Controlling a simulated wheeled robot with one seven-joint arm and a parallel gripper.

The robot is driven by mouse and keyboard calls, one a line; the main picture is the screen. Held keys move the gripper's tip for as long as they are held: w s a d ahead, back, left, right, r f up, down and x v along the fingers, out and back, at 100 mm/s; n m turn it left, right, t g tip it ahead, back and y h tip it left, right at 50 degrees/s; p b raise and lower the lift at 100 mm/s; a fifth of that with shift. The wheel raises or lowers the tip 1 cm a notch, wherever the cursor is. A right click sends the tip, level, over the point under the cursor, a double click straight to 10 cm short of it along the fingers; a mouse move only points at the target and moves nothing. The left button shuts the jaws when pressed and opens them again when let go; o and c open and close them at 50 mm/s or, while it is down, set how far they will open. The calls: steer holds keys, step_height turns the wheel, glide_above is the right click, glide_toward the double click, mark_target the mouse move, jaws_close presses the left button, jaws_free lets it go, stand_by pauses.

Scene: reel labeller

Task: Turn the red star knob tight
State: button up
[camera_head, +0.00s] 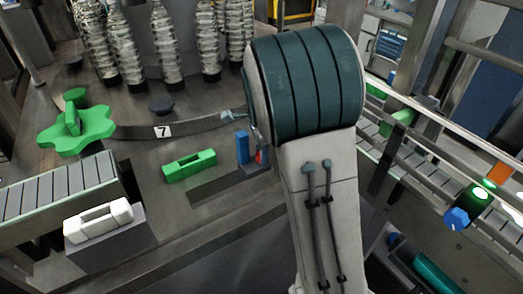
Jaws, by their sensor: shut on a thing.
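No whole red star knob can be made out. A small red patch (262,156) shows at the left edge of my arm, beside an upright blue block (242,147). I cannot tell whether the patch is part of the knob, as my arm's large teal joint and white link cover the area to its right. My gripper is not visible; my arm hides that area, so its jaws and whatever they touch cannot be seen.
A green star wheel (75,128) stands on the deck at left, a green handle (190,165) nearer the middle. A white handle block (98,219) is at front left. Wrapped bottles (165,45) line the back. A conveyor with a blue knob (457,218) runs along the right.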

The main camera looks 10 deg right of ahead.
steer(key=shift+m, duration=0.4)
steer(key=m+p, duration=0.3)
steer(key=m, duration=0.1)
steer(key=shift+r+p, duration=0.15)
steer(key=shift+p, duration=0.15)
steer(key=shift+m+p, duration=1.4)
steer(key=shift+m, duration=0.9)
steer(key=o, duration=1)
steer(key=shift+s, duration=0.1)
step_height(320, 180, up, 14)
steer(key=shift+f+b, duration=0.2)
steer(key=shift+b, duration=0.75)
